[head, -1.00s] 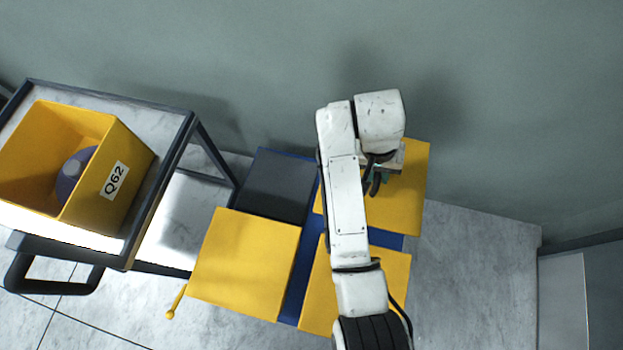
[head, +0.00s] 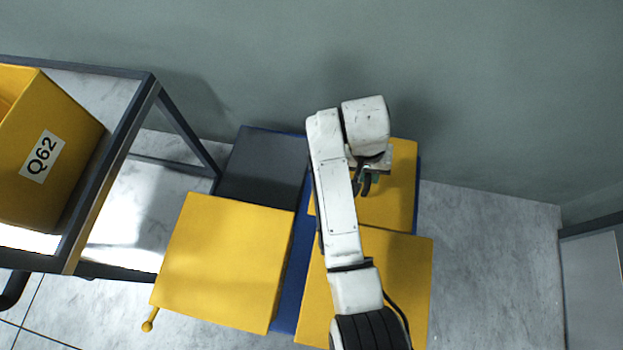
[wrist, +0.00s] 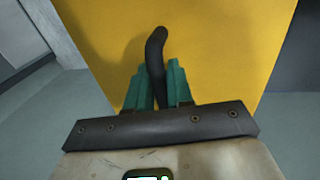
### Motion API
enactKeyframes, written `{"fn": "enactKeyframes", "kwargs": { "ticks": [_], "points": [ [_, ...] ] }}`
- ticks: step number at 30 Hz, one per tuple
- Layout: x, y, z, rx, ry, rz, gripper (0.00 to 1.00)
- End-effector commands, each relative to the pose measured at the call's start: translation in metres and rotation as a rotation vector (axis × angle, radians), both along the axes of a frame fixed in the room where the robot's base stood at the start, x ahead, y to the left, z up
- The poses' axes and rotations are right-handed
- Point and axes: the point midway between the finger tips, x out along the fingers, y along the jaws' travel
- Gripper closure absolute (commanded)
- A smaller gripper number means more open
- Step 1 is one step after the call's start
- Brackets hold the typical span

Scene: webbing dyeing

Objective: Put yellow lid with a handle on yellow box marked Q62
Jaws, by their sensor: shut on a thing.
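The yellow lid (head: 400,205) is at the back right of a blue base (head: 291,290), partly hidden by my arm. In the wrist view, my gripper (wrist: 158,88) has its teal fingers shut on the lid's dark curved handle (wrist: 156,48), with the yellow plate (wrist: 220,50) beyond it. My gripper also shows in the head view (head: 369,180), small and partly hidden. The yellow box (head: 70,180) marked Q62 stands on a cart at the left, partly cut off by the picture edge. Its inside is mostly out of view.
Two other yellow panels lie in front, one left (head: 225,260) with a small knobbed rod at its corner and one right (head: 410,275). A dark grey panel (head: 265,170) lies behind. The dark-framed cart (head: 150,110) is left, and a wall runs along the back.

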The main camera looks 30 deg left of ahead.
Motion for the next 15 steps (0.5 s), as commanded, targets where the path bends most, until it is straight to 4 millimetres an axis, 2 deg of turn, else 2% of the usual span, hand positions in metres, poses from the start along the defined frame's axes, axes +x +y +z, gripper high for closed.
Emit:
{"fn": "enactKeyframes", "kwargs": {
  "ticks": [6,15],
  "points": [
    [0.0,0.0,-0.006,0.0,0.0,0.0,1.0],
    [0.0,0.0,-0.056,0.0,0.0,0.0,1.0]
  ]
}}
